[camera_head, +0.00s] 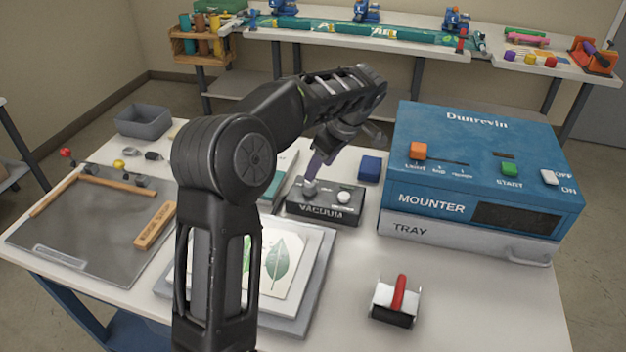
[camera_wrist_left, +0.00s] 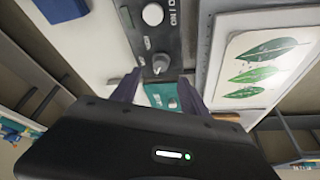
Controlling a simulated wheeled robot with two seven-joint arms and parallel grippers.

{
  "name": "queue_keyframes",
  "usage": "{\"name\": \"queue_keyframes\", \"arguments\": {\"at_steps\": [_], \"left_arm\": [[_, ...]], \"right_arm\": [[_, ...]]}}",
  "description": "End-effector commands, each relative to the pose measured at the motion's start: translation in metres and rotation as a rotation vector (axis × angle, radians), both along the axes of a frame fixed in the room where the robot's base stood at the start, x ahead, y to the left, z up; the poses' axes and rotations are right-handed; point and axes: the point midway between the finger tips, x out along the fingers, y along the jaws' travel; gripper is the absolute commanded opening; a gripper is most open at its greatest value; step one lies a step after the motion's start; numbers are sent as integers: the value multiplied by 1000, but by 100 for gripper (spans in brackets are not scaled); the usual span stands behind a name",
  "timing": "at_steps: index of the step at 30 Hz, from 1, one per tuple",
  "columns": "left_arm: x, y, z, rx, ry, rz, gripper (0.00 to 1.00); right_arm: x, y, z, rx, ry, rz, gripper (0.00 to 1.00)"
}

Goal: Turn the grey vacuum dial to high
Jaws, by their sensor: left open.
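The grey vacuum dial (camera_head: 310,188) sits on the left part of the dark box marked VACUUM (camera_head: 322,211), beside a round white knob (camera_head: 344,197). In the left wrist view the dial (camera_wrist_left: 160,64) shows as a small grey knob with a pointer, and the white knob (camera_wrist_left: 153,14) is farther up. My left gripper (camera_head: 317,172) is open and comes down over the dial. In the wrist view its two purple fingers (camera_wrist_left: 160,77) stand either side of the dial, with gaps visible; I cannot tell whether they touch it. My right gripper is not in view.
The blue mounter (camera_head: 432,202) stands right of the box, and a dark blue block (camera_head: 369,168) behind it. A grey board with leaf prints (camera_head: 318,275) lies in front. The table between roller and box is clear.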

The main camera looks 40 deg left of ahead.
Motion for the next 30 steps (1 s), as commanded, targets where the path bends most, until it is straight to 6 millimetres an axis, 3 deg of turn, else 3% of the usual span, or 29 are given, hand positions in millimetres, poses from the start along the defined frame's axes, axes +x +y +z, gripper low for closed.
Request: {"name": "queue_keyframes", "arguments": {"at_steps": [16, 26, 30], "left_arm": [[1, 27, -64, -1, 2, -1, 53], [1, 29, -70, 0, -1, -1, 53], [1, 29, -70, 0, -1, -1, 43]], "right_arm": [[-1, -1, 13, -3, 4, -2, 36], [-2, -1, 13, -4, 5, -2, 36], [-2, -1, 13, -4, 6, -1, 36]]}}
